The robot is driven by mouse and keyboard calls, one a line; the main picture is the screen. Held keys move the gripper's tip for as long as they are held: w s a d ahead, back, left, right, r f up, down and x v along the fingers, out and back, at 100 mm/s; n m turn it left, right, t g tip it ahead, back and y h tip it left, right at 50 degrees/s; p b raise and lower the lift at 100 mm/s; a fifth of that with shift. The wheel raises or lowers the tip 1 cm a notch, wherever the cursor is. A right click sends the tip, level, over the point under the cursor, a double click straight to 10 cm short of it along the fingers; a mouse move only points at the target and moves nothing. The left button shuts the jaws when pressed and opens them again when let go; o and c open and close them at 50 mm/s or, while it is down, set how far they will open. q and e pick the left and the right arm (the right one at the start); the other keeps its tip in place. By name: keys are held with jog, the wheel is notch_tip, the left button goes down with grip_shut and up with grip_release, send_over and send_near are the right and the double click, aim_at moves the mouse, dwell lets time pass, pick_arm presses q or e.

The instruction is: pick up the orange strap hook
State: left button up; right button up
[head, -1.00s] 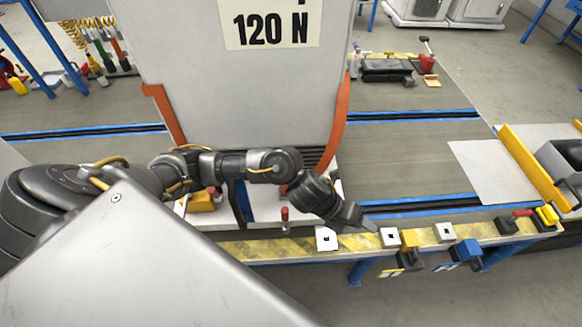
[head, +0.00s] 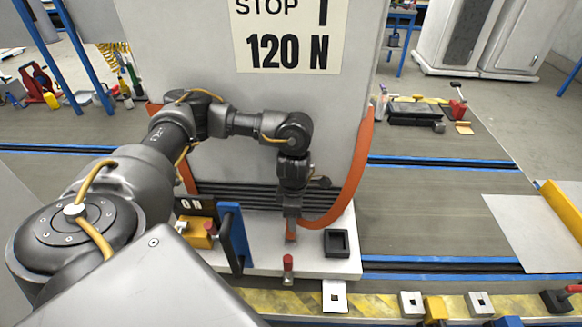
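The orange strap (head: 356,175) hangs down the right side of the large grey cabinet and curves in at the bottom. Its lower end, with a small orange-red piece (head: 291,232), is at the tip of my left gripper (head: 291,214). My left gripper points down in front of the dark slats low on the cabinet. Its fingers are small and partly merge with the orange part, so I cannot tell whether they are closed on it. My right gripper is not in view.
A blue upright lever (head: 236,240) and a yellow block (head: 199,232) stand left of my gripper. A red-topped peg (head: 288,268) is in front of it. A black square socket (head: 337,243) is to the right. White square plates line the front ledge.

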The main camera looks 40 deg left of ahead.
aim_at(291, 233)
pick_arm(q)
notch_tip(291, 233, down, 3)
jog(key=shift+f, duration=0.15)
jog(key=shift+s+a+f+p, duration=0.1)
jog(key=shift+a+f+p, duration=0.1)
jog(key=shift+f, duration=1.1)
jog(key=shift+a+f+p, duration=0.15)
jog(key=shift+f+p, duration=0.05)
jog(key=shift+f, duration=1.1)
